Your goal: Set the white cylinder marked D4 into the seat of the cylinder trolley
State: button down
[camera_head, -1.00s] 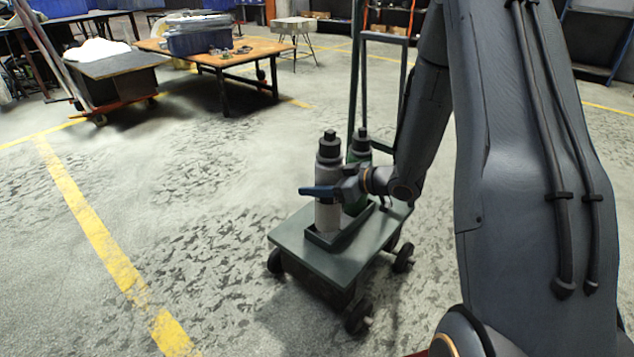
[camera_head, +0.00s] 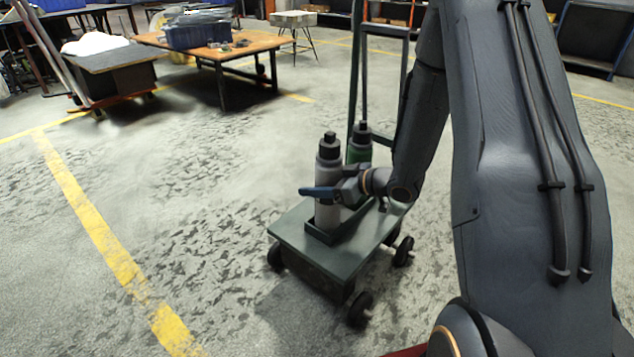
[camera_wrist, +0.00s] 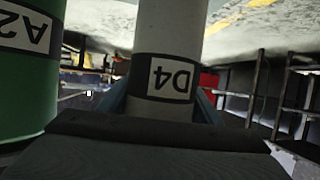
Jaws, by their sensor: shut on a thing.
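The white cylinder marked D4 (camera_head: 327,181), with a dark neck and cap, stands upright over the seat (camera_head: 345,233), a low-walled frame on the trolley's deck (camera_head: 290,232). Its foot is behind the seat's near wall, so I cannot tell whether it rests on the bottom. My gripper (camera_head: 325,192) is shut on it at mid-height, from the right. In the wrist view, the D4 label (camera_wrist: 171,80) appears upside down between the fingers.
The trolley's upright handle frame (camera_head: 354,80) rises behind the cylinders, close to my arm. The grey floor (camera_head: 180,230) left of the trolley is clear, with a yellow line (camera_head: 100,235). A wooden table (camera_head: 255,45) with a blue bin (camera_head: 198,33) stands farther back.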

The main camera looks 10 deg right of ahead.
jog(key=shift+f, duration=0.95)
jog(key=c, duration=0.7)
grip_release()
jog(key=shift+o, duration=0.9)
jog(key=shift+s+f, duration=0.1)
jog(key=shift+f, duration=0.05)
jog(key=p+v, duration=0.2)
jog(key=v, duration=0.5)
jog(key=shift+s+d+r+p, duration=0.2)
jog(key=shift+d+r+p, duration=0.05)
jog(key=shift+r+p, duration=0.05)
jog(key=shift+f, duration=0.1)
